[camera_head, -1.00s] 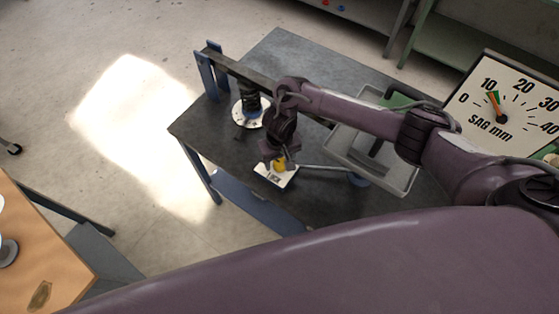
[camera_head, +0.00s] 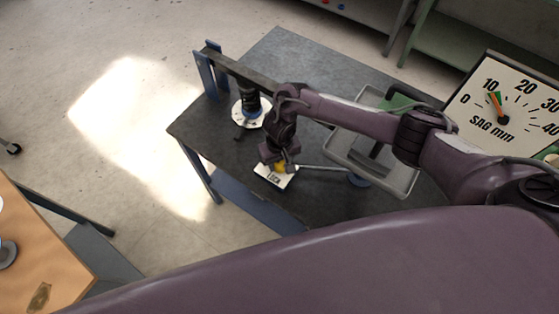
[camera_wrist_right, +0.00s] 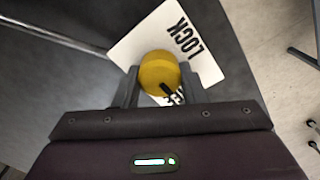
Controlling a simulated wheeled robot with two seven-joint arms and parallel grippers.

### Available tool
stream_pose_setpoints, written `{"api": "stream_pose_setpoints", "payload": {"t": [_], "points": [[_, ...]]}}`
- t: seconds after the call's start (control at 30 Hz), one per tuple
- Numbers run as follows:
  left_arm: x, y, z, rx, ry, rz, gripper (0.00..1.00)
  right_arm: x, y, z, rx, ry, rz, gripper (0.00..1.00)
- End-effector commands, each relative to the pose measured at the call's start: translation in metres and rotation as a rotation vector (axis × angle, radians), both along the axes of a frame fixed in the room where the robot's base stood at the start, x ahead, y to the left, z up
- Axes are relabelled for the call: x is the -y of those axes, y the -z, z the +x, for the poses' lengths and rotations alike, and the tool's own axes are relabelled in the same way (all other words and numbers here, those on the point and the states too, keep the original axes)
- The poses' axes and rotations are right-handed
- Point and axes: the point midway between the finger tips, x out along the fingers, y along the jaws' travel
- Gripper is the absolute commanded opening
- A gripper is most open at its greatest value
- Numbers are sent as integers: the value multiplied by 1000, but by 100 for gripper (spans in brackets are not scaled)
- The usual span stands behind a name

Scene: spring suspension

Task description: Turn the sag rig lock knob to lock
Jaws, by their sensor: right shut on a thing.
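The yellow lock knob (camera_wrist_right: 158,72) sits on a white plate (camera_wrist_right: 205,68) with black lettering. In the right wrist view the word LOCK reads on the plate's right side, and a second word is mostly hidden by the knob and gripper. A dark pointer mark on the knob points down and right, toward the second word. My right gripper (camera_wrist_right: 160,85) is shut on the knob, one finger on each side. In the head view the gripper (camera_head: 280,163) comes down over the knob (camera_head: 280,168) and white plate (camera_head: 268,177) near the table's front edge. My left gripper is not in view.
The dark table (camera_head: 290,60) carries a spring rig (camera_head: 249,104) with a beam at back left. A grey tray (camera_head: 405,182) lies right of the knob, and a metal rod (camera_head: 325,168) runs beside it. A sag dial (camera_head: 510,105) stands at right, its needle near 10.

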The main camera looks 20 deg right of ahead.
Motion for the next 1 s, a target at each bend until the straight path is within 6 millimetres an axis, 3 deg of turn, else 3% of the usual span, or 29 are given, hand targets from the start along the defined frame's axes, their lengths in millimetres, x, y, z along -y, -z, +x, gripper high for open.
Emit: {"api": "stream_pose_setpoints", "payload": {"t": [0.37, 1.0], "points": [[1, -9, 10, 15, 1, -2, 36, 0, -1, 0, -1, -175, -2, 15], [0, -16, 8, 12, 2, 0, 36, -1, 0, -1, 0, -775, -2, 15]]}}
